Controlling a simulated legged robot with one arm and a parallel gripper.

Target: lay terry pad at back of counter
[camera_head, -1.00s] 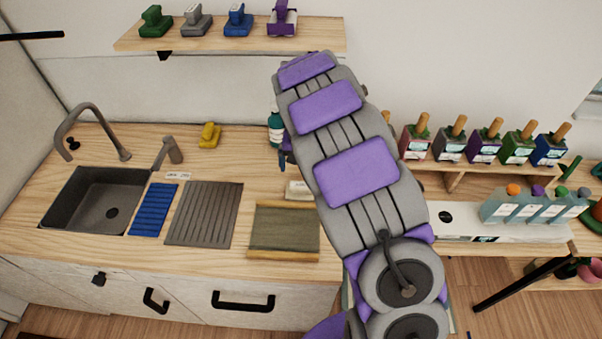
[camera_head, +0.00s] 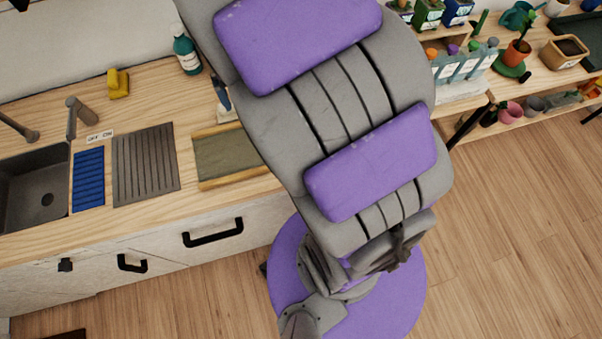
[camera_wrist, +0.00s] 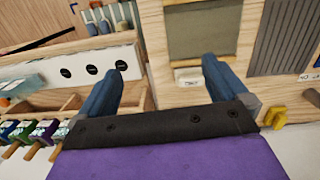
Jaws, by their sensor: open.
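I cannot tell for certain which item is the terry pad. A flat olive cloth-like panel (camera_head: 230,154) with wooden bars along its edges lies on the wooden counter (camera_head: 190,100); it also shows in the wrist view (camera_wrist: 203,32). A small pale block (camera_wrist: 188,77) lies beside it in the wrist view. My gripper (camera_wrist: 163,64) is open, its two blue fingers apart with nothing held between them. In the head view my arm hides most of the gripper; one blue finger shows behind the olive panel. The arm also hides the counter's right part.
A ribbed grey mat (camera_head: 146,163), a blue ribbed mat (camera_head: 89,178) and a sink (camera_head: 30,190) with taps lie to the left. A yellow object (camera_head: 118,83) and a teal bottle (camera_head: 186,50) stand toward the back wall. Bare counter shows between them.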

